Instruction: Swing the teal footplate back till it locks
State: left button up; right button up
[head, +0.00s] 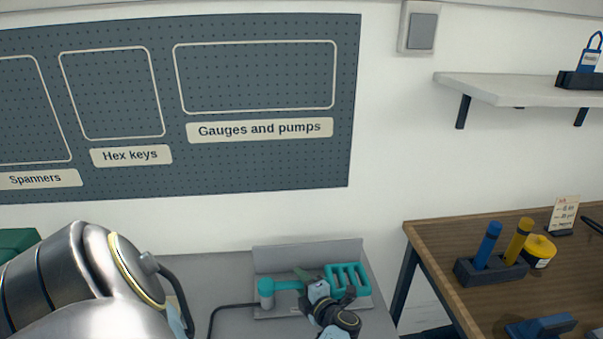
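The teal footplate (349,277), a slotted plate, shows low in the middle of the head view, on a grey fixture with an upright back. My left gripper (312,280) is between the bar and the slotted plate, over the fixture, and covers part of both. I cannot tell whether it touches either one, or whether its fingers are open or shut. The footplate's hinge and any lock are hidden or too small to tell. My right gripper is out of view.
The grey fixture (280,255) stands on a grey bench (215,275) against the wall. A black cable (222,309) runs left from it. A wooden table (455,236) with a tool holder (490,271) stands at right, across a gap. A pegboard (265,165) hangs above.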

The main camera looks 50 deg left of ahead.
pick_arm(q)
jog(key=p+v, duration=0.2)
jog(key=v, duration=1)
dwell(0.4)
